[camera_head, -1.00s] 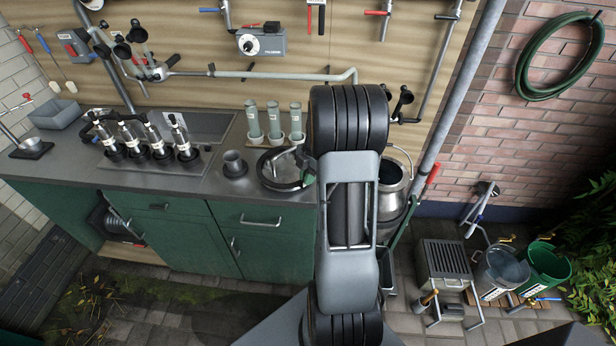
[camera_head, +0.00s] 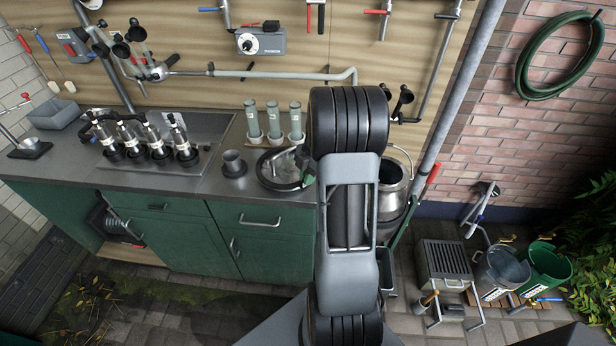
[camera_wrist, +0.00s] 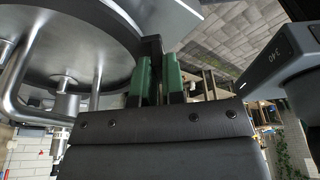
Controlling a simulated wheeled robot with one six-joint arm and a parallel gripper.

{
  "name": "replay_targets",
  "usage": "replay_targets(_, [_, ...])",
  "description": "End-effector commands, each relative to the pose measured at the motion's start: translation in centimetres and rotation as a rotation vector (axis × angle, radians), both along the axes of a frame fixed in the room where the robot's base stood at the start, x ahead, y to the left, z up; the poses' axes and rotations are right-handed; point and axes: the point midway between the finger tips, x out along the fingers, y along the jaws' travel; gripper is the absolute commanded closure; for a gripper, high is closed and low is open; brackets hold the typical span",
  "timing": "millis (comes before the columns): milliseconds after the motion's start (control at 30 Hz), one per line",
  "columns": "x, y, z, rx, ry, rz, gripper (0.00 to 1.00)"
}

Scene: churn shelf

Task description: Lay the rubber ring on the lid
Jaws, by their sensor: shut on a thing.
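The rubber ring (camera_head: 279,187) is a black loop at the right end of the counter in the head view. The metal lid (camera_head: 282,167) shows inside its outline, with a handle across it. My gripper (camera_head: 306,174) is mostly hidden behind my arm; its green fingers show at the ring's right side. In the wrist view, the green fingertips (camera_wrist: 157,78) are closed on the black ring (camera_wrist: 152,47), and the lid's broad metal disc (camera_wrist: 70,35) fills the upper left. I cannot tell whether the ring touches the lid all round.
A dark cup (camera_head: 233,163) stands left of the lid. Several grey-green tubes (camera_head: 274,120) stand behind it. A metal churn (camera_head: 392,183) stands right of the counter, partly behind my arm. Bare counter (camera_head: 215,180) lies around the cup.

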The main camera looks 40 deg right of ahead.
Motion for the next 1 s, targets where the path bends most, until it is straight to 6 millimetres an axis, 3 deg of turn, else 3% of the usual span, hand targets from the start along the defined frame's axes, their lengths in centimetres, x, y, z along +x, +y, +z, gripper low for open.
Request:
replay_targets(233, [0.0,0.0,0.0,0.0,-0.001,0.0,1.0])
replay_targets(267, [0.0,0.0,0.0,0.0,-0.001,0.0,0.88])
replay_targets(567, [0.0,0.0,0.0,0.0,0.0,0.0,0.6])
replay_targets(833, [0.0,-0.1,0.2,-0.001,-0.001,0.0,0.6])
replay_targets(1000, [0.1,-0.6,2.0,-0.003,-0.005,0.0,0.6])
